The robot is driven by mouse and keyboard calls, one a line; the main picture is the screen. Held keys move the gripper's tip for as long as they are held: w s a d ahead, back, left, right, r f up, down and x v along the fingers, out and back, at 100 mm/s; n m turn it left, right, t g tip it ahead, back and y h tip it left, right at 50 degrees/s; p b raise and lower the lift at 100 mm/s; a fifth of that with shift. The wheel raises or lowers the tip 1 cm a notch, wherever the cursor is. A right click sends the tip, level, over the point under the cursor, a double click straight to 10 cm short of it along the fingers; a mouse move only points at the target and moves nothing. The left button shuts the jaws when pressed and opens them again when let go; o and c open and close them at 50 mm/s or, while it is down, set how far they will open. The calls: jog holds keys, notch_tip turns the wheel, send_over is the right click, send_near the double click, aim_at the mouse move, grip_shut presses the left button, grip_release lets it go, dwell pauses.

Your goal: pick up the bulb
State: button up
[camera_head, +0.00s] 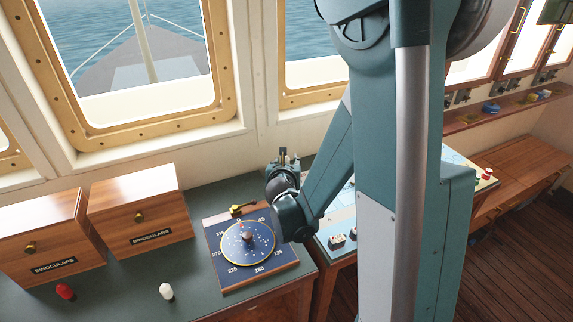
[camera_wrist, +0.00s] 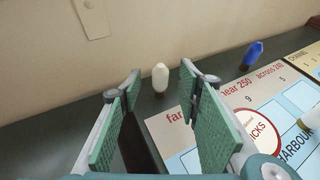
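A white bulb (camera_wrist: 160,77) with a dark base stands upright on the dark green counter near the wall in the wrist view. It shows in the gap between the fingers of my gripper (camera_wrist: 160,80), ahead of them. The fingers are wide apart, with nothing between their green pads. In the head view my gripper (camera_head: 284,157) is over the back of the counter. Another white bulb (camera_head: 166,291) and a red bulb (camera_head: 65,291) are at the front left.
Two wooden binoculars boxes (camera_head: 140,211) stand at the left. The printed board (camera_wrist: 190,142) lies right of the white bulb. The wall (camera_wrist: 190,30) rises close behind.

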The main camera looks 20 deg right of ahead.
aim_at(286, 161)
jog(key=shift+w, duration=0.1)
jog(key=shift+b+x, duration=0.65)
jog(key=shift+x, duration=1.85)
jog(key=shift+f, duration=0.1)
jog(key=shift+c, duration=0.7)
jog(key=c, duration=0.7)
